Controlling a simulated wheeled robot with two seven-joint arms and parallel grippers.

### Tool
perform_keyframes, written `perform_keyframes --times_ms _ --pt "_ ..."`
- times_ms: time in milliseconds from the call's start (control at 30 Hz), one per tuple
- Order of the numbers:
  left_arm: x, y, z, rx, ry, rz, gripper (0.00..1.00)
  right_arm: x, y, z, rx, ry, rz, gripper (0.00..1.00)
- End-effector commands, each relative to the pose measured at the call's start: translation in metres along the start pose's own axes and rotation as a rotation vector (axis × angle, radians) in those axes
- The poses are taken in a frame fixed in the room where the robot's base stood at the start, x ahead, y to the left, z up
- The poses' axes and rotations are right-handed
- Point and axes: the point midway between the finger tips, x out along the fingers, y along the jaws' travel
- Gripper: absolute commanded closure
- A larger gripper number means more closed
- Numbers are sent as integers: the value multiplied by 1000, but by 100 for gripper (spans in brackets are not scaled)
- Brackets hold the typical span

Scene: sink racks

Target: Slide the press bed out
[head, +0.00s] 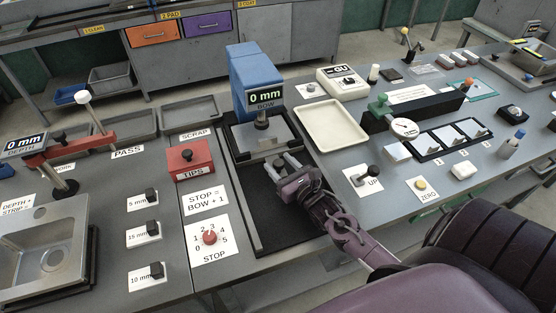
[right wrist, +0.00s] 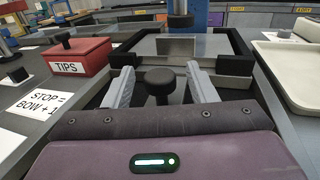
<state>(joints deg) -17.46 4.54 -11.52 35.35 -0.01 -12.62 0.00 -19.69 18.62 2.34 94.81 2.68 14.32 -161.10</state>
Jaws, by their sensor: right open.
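The blue press (head: 254,75) stands at the back centre of the bench, with a "0 mm BOW" display on its head. Its grey bed (head: 243,138) sits in a black frame under the press head, at the far end of a dark track (head: 262,215). A black knob (right wrist: 160,80) stands at the bed's near side in the right wrist view. My right gripper (head: 281,166) is open at the bed's near edge, with one finger on each side of the knob and gaps visible. My left gripper is not in view.
A red TIPS box (head: 190,158) and a red STOP dial (head: 209,237) lie left of the track. A cream tray (head: 331,127) and the UP lever (head: 363,177) lie to its right. The near part of the track is bare.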

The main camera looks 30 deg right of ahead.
Motion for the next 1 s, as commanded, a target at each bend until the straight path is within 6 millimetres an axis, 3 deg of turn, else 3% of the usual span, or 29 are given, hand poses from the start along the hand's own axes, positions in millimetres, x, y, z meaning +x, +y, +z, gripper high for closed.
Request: perform_keyframes --times_ms 133,433,833,1000 --pt "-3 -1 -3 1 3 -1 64 12 0 1 2 0 1 48" --pt "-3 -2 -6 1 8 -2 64 13 0 0 1 1 1 48" --pt "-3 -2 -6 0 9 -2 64 13 0 0 1 1 1 99" --pt "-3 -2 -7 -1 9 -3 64 13 0 0 1 0 1 100"
